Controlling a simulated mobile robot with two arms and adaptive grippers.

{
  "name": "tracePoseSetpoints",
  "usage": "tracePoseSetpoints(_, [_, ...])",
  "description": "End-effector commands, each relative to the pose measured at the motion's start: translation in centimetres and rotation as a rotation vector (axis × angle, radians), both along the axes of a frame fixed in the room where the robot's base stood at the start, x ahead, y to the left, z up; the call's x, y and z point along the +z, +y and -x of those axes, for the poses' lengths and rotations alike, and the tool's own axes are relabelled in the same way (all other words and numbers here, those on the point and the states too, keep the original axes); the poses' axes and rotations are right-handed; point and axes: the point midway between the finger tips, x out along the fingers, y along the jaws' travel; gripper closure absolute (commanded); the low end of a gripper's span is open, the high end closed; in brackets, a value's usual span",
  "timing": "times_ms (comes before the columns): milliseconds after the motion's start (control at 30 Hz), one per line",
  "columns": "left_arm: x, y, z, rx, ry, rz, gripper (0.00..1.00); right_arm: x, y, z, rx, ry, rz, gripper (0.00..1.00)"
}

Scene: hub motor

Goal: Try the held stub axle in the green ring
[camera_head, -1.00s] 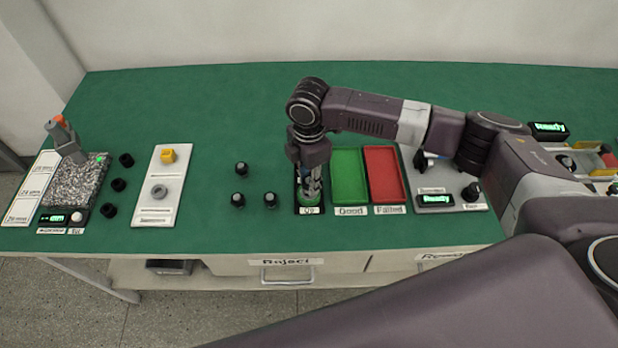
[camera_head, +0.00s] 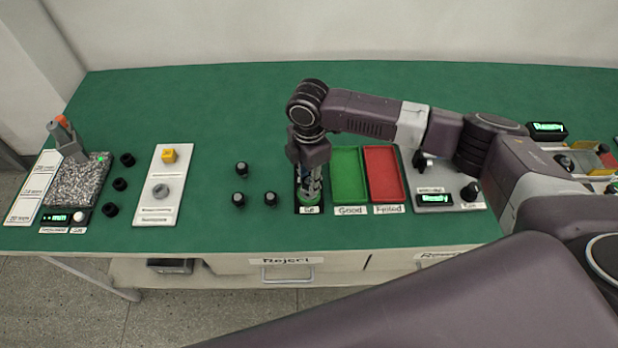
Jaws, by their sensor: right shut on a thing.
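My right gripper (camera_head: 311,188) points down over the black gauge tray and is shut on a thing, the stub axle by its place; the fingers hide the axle. The green ring (camera_head: 308,198) shows at the bottom of the fingers, in the black tray (camera_head: 299,209) with a small label in front. How far the axle sits in the ring cannot be told. My left gripper is not in view.
A green Good tray (camera_head: 349,176) and a red Failed tray (camera_head: 384,176) stand right of the ring. Several dark stub parts (camera_head: 241,170) stand left of it. A white board (camera_head: 158,205) and a granite gauge stand (camera_head: 77,183) are farther left. The back of the table is clear.

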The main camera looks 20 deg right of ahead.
Motion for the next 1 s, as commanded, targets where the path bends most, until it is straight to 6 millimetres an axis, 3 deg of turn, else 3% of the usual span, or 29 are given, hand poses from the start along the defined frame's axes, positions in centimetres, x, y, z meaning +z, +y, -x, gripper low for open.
tracePoseSetpoints(1000, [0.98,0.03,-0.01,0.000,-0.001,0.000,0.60,0.11,0.02,-0.04,0.001,-0.002,0.000,1.00])
